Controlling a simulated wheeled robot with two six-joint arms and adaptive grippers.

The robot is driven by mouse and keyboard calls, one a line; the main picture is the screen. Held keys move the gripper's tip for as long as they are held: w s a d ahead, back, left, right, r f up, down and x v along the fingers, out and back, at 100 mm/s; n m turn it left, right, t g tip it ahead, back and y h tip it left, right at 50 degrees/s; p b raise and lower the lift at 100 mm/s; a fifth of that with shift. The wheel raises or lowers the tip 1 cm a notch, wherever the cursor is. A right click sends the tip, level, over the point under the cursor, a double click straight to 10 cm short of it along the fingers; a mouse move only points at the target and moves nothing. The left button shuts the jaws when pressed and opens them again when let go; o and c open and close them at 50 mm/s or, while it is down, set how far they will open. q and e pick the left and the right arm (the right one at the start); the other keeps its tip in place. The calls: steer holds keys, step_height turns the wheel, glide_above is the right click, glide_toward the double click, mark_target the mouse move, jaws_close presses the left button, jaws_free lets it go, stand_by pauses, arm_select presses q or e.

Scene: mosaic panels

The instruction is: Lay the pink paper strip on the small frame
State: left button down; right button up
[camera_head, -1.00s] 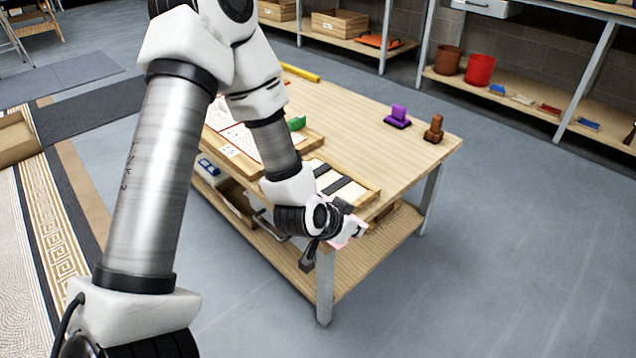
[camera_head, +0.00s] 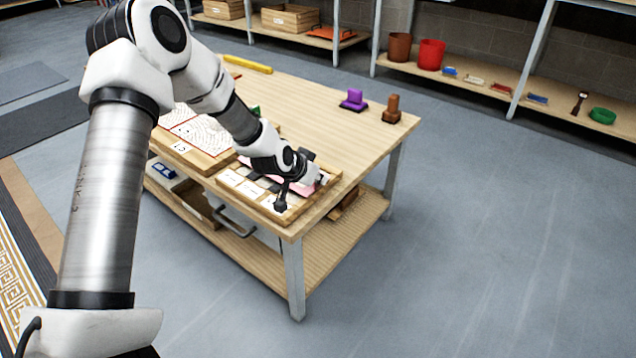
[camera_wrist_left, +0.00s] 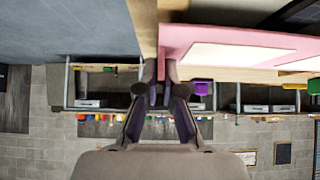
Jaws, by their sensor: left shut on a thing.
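My left gripper (camera_head: 318,180) is over the near part of the worktable. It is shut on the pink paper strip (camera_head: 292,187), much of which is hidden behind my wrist. The strip also shows in the left wrist view (camera_wrist_left: 178,38), with a pale rectangle on it, beside the gripper (camera_wrist_left: 160,78). The small frame (camera_head: 247,206) is a shallow wooden tray with pale and dark strips in it, at the table's near edge. The strip is over the frame's right part; I cannot tell whether it touches. My right gripper is not in view.
A larger wooden panel (camera_head: 208,163) with patterned sheets lies left of the small frame. A purple block (camera_head: 354,98), a brown block (camera_head: 392,110) and a yellow bar (camera_head: 248,65) stand or lie farther back. The table's right part is clear.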

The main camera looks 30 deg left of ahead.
arm_select(q)
steer(key=shift+r, duration=0.2)
steer(key=shift+f+b, duration=0.35)
steer(key=shift+f, duration=0.25)
steer(key=c, duration=1.3)
jaws_free()
